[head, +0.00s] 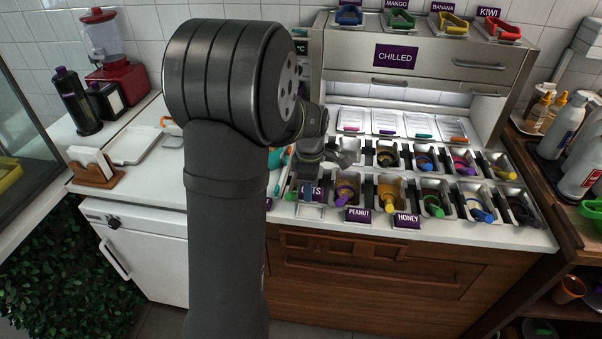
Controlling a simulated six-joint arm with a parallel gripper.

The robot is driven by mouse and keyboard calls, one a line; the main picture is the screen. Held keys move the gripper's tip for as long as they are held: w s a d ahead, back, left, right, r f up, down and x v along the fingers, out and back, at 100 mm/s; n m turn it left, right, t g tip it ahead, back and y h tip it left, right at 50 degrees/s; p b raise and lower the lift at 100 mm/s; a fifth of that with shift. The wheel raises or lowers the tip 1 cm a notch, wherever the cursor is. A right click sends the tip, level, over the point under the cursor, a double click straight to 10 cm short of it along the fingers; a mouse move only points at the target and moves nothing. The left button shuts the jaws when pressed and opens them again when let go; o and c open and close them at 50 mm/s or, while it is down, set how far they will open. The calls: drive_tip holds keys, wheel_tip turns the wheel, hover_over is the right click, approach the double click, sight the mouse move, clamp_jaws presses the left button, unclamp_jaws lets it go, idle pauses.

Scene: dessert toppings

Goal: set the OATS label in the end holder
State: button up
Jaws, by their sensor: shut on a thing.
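The OATS label (314,193) is a small purple plate with white lettering, partly covered at its left, at the left end of the front row of topping bins. My gripper (313,174) reaches down from above and is shut on the label; the fingertips are small and dark here, so the exact grip is hard to see. A pale end holder (309,211) seems to show just below the label at the counter's front edge. I cannot tell whether the label touches it. The PEANUT label (358,215) and HONEY label (407,221) stand to the right along the same edge.
Two rows of topping bins (440,205) with coloured scoops fill the counter to the right. The steel CHILLED cabinet (430,65) rises behind. My arm hides the counter's middle left. A napkin holder (95,170) and red blender (115,75) stand at the left.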

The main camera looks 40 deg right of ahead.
hover_over(308, 212)
drive_tip(key=shift+f, duration=2.25)
drive_tip(key=shift+f, duration=1)
idle(0.4)
drive_tip(key=o, duration=1.5)
drive_tip(key=shift+c, duration=0.2)
drive_tip(key=shift+r, duration=4.05)
drive_tip(key=shift+f, duration=3.85)
